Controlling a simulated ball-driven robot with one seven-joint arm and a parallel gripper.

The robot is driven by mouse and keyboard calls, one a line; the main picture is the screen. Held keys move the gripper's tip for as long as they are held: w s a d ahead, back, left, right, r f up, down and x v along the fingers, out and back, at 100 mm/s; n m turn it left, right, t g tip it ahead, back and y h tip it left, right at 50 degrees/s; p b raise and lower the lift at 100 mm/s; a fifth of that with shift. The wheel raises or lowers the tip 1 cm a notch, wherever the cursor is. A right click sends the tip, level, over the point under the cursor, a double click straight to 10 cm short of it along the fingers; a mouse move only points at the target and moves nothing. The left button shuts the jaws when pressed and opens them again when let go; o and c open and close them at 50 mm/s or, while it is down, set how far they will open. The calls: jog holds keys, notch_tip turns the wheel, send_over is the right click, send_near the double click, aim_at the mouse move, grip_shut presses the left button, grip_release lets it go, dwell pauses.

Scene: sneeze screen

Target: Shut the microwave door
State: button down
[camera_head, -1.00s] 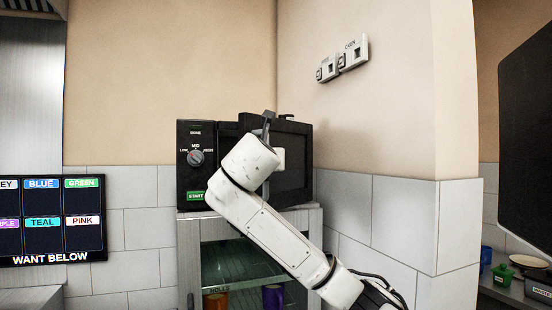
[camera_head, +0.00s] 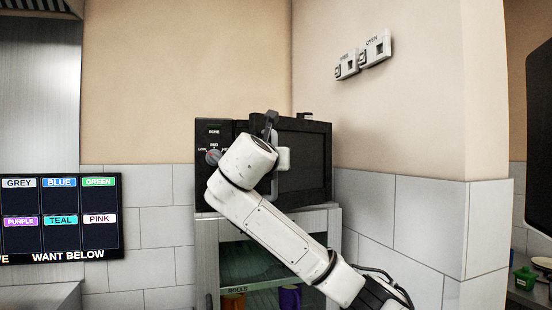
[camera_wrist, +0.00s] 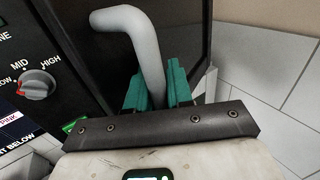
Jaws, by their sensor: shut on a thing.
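The black microwave (camera_head: 203,185) stands on a cabinet against the wall. Its control panel is on the left, and its dark door (camera_head: 311,160) is on the right, partly hidden by my arm. How far the door stands from the body is hard to tell. In the wrist view the grey bent door handle (camera_wrist: 149,48) runs down between the teal fingers of my gripper (camera_wrist: 153,90). My gripper is shut on the handle. In the head view my wrist hides most of the handle and the seam beside the panel.
The red-tipped dial (camera_wrist: 37,84) is left of the handle, close to my wrist. Below is a glass-fronted cabinet (camera_head: 207,260) with cups inside. A tiled wall (camera_head: 400,225) stands close on the right. A menu screen (camera_head: 60,250) hangs at the left.

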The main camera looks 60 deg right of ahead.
jog(key=shift+w+r+n+t, duration=0.25)
jog(key=shift+w+n+t, duration=0.25)
jog(key=shift+w+t, duration=0.4)
jog(key=c, duration=1.4)
grip_release()
jog(key=shift+w, duration=0.1)
jog(key=shift+s+a+f+m+g, duration=0.25)
jog(key=shift+a+f+m+g, duration=0.2)
jog(key=shift+a+g, duration=0.4)
jog(key=w+a+p, duration=0.1)
jog(key=w+a, duration=0.2)
jog(key=a, duration=0.6)
jog(key=shift+w+a, duration=0.15)
jog(key=shift+w, duration=0.1)
jog(key=shift+a, duration=0.1)
